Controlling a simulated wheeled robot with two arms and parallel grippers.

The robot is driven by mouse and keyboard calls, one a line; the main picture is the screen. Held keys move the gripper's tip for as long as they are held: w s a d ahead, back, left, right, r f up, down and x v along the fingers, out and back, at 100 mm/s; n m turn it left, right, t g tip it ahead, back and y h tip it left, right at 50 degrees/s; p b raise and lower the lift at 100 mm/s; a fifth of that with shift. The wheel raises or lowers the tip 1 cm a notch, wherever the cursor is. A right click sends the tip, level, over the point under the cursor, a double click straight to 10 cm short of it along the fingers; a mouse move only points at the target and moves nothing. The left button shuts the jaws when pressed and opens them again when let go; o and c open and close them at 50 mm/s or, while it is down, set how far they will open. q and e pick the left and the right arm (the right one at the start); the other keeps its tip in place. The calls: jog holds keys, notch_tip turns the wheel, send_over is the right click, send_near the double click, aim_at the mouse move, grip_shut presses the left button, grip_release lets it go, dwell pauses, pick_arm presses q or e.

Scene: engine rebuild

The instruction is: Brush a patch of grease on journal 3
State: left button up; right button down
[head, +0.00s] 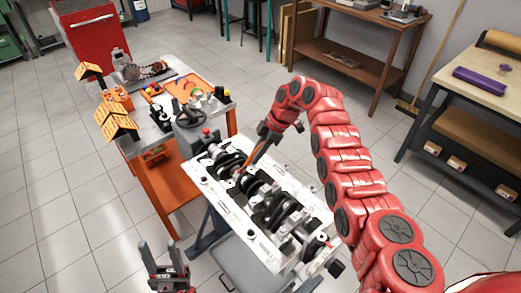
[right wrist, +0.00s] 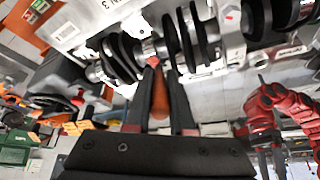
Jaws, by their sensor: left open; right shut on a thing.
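The crankshaft (head: 273,207) lies in the white engine block (head: 232,211), with dark counterweights and shiny journals. My right gripper (head: 268,131) is above the block's far end, shut on a brush (head: 259,152) with an orange-brown handle. The brush slants down and its tip is at the crankshaft. In the right wrist view the handle (right wrist: 160,98) lies between the dark fingers. Its reddish end is close to a shiny journal (right wrist: 151,46); contact and any grease are unclear. A "3" label is on the block nearby. My left gripper (head: 162,258) is open and empty, left of the block.
An orange cart (head: 170,178) with tools, a grey handwheel part and orange bins stands behind and left of the block. A red cabinet (head: 92,40) is at the back left. A wooden shelf (head: 345,60) and workbench (head: 480,78) stand right. The left floor is clear.

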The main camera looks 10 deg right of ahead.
jog(key=shift+a, duration=0.15)
jog(key=shift+s+d+f+b, duration=0.1)
jog(key=shift+s+d+b, duration=0.1)
jog(key=shift+s+b, duration=0.15)
jog(key=b, duration=0.2)
jog(key=w+b, duration=0.1)
jog(key=b, duration=0.2)
jog(key=shift+w+d, duration=0.1)
jog(key=shift+d, duration=0.15)
jog(key=shift+s+a, duration=0.2)
jog(key=shift+a, duration=0.05)
jog(key=shift+s+a, duration=0.1)
jog(key=shift+a, duration=0.1)
